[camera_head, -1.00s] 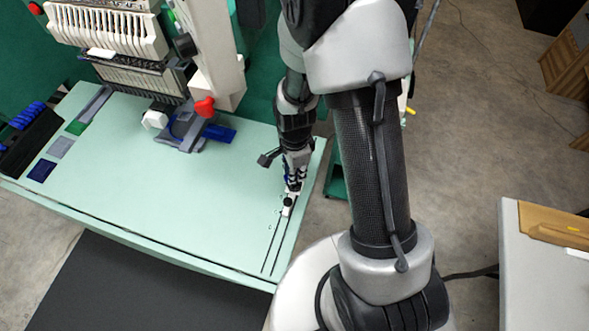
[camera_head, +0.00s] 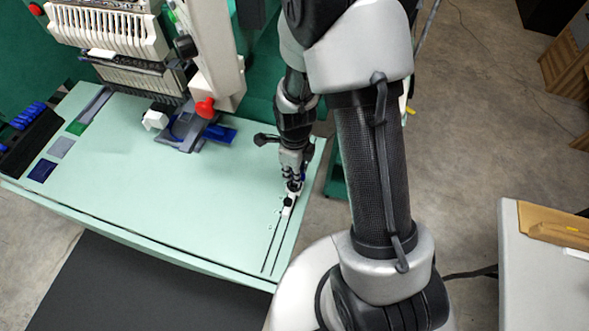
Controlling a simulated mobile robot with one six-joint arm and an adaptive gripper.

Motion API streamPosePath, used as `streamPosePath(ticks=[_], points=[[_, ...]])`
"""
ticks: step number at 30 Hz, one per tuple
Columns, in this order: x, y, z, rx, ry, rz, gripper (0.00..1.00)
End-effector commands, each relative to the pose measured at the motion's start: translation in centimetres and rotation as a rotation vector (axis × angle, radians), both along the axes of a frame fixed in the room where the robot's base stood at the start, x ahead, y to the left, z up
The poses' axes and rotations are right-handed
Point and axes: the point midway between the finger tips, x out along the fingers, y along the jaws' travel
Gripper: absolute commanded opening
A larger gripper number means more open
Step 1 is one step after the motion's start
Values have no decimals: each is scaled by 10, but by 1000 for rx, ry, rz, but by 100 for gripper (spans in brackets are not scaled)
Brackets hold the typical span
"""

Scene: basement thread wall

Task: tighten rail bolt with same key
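The slotted rail (camera_head: 276,246) runs along the right end of the pale green table. A small carriage with a white body and black knobs (camera_head: 287,203) sits at the rail's upper end. My gripper (camera_head: 293,184) points down right at that upper end, close above or touching the carriage. Small dark blue and white parts show at its fingertips. The key and the bolt cannot be made out; the fingers and the carriage hide them or they are too small. I cannot tell whether the fingers are shut on anything.
An embroidery machine (camera_head: 124,35) with a red knob (camera_head: 205,107) stands at the table's back left. A black rack with blue spools (camera_head: 28,125) and colored patches (camera_head: 60,147) lie at the left. The table's middle (camera_head: 170,205) is clear. A grey bench (camera_head: 540,285) stands at far right.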

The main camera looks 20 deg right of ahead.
Motion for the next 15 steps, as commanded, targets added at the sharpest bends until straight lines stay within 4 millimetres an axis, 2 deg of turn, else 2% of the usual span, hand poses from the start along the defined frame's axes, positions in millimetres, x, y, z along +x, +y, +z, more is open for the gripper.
streamPosePath(ticks=[15], points=[[1, 0, 39, -1, -2, 0, 0]])
